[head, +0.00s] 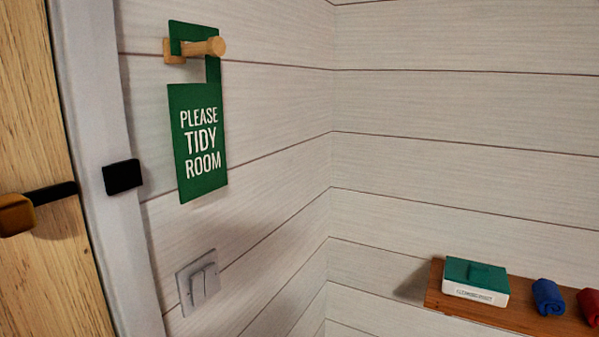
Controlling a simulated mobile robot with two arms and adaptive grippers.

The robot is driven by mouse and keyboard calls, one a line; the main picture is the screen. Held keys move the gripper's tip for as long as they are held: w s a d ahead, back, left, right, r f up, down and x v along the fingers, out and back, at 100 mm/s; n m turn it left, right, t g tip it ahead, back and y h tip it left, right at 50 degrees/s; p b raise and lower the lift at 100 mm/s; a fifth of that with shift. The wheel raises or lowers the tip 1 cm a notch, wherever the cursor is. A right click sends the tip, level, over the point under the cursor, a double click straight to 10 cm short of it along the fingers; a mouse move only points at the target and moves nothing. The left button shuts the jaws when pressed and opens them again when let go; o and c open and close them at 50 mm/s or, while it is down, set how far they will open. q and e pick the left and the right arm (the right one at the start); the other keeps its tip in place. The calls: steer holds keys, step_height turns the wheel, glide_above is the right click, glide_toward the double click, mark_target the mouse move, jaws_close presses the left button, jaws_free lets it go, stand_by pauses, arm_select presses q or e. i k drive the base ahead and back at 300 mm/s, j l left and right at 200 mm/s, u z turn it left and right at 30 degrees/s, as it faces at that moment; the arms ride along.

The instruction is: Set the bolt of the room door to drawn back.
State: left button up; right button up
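The wooden room door (45,110) fills the left edge of the head view. Its bolt shows as a dark bar (55,193) with a brown-gold knob or block (15,214) at its left end, cut by the picture's edge. The bar's right end stops near the door's edge. A black keeper (122,177) sits on the pale door frame (93,130). A gap of bare frame shows between bar and keeper, and they do not touch. Neither of my grippers is in view.
A green "PLEASE TIDY ROOM" sign (200,140) hangs from a wooden peg (205,47). A light switch (199,283) is below it. At lower right, a wooden shelf (436,285) holds a green-and-white box (476,280) and blue (547,297) and red (590,305) rolls.

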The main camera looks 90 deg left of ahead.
mark_target(17, 215)
steer(key=j+u, duration=0.1)
steer(key=u, duration=3.8)
